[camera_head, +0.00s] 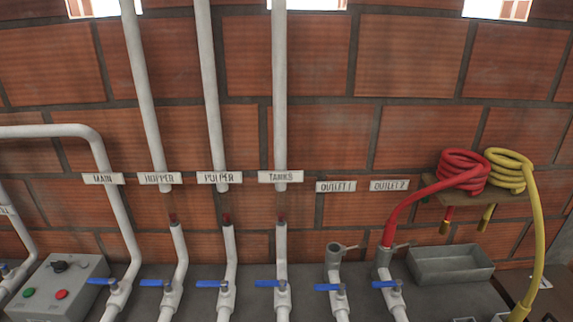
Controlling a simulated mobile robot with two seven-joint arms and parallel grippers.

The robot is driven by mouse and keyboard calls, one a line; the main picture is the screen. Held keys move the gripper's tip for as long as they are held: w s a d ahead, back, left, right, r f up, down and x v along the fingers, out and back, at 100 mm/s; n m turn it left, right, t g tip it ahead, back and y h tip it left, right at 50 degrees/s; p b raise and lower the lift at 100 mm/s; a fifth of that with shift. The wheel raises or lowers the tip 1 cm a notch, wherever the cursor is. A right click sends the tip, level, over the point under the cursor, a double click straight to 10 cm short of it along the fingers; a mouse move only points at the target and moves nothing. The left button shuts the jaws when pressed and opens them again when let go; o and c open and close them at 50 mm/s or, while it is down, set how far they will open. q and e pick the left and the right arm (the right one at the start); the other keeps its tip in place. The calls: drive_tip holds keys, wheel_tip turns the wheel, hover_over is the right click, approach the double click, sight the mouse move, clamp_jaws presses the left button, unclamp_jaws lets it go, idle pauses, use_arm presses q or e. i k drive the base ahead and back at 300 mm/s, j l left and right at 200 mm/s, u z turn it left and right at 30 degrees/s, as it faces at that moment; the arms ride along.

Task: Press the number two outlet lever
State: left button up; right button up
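The label "OUTLET 2" (389,185) is on the brick wall at right of centre. Below it, the outlet 2 pipe (398,305) rises from the bottom edge, with a red hose (405,207) joined at its top fitting. Its blue lever (384,284) points left from the valve, across the pipe. The neighbouring outlet 1 lever (327,287) is also blue and points left, under the label "OUTLET 1" (336,186). Neither of my grippers is in view.
More blue-levered pipes stand to the left under MAIN, HOPPER, PULPER and TANKS (280,176) labels. A grey button box (58,285) is at lower left. A grey trough (451,264) and yellow hose (540,235) are at right of the outlets. Coiled hoses rest on a wall shelf (480,205).

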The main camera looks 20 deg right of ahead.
sight(411, 242)
drive_tip(key=z, duration=1.45)
